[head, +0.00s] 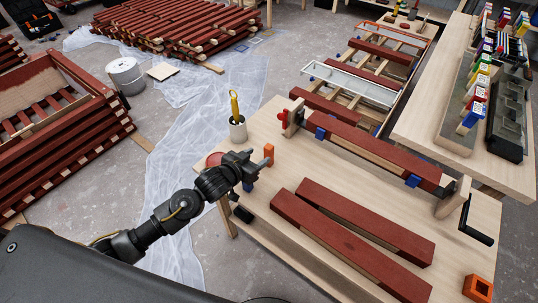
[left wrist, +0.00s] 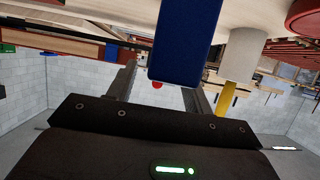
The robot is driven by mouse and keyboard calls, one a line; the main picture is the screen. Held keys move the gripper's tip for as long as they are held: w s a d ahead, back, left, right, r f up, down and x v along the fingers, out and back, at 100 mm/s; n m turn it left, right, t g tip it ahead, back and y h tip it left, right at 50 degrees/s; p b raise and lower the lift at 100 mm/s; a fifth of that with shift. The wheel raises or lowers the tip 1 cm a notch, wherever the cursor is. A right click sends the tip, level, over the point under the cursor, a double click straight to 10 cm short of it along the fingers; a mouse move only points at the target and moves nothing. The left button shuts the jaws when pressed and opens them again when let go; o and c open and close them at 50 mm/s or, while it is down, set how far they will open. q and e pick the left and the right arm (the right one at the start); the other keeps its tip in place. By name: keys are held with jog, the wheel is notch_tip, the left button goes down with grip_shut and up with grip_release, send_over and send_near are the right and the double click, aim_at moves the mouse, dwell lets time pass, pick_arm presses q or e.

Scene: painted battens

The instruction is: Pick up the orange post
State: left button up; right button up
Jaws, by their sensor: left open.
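The orange post (head: 269,151) stands upright on the wooden table near its left edge, in the head view. My left gripper (head: 256,162) is open, with its fingertips close by the orange post; whether they touch it I cannot tell. A blue post (head: 248,186) shows just below the gripper. In the left wrist view, which looks upside down, the blue post (left wrist: 186,42) looms large in front of the open fingers. I cannot make out the orange post there. My right gripper is not in view.
A white cup (head: 238,131) with a yellow-handled tool (head: 235,104) stands behind the gripper, and a red disc (head: 214,159) lies left of it. Two red battens (head: 350,222) lie to the right. A clamped batten (head: 370,150) lies beyond. An orange holder (head: 478,289) sits at the near right.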

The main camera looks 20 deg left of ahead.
aim_at(266, 150)
pick_arm(q)
jog(key=shift+w+d, duration=0.15)
jog(key=shift+w, duration=0.3)
jog(key=p+x, duration=0.1)
jog(key=x, duration=0.3)
jog(key=shift+w+d+f, duration=0.15)
jog(key=shift+w, duration=0.05)
jog(key=c, duration=1.1)
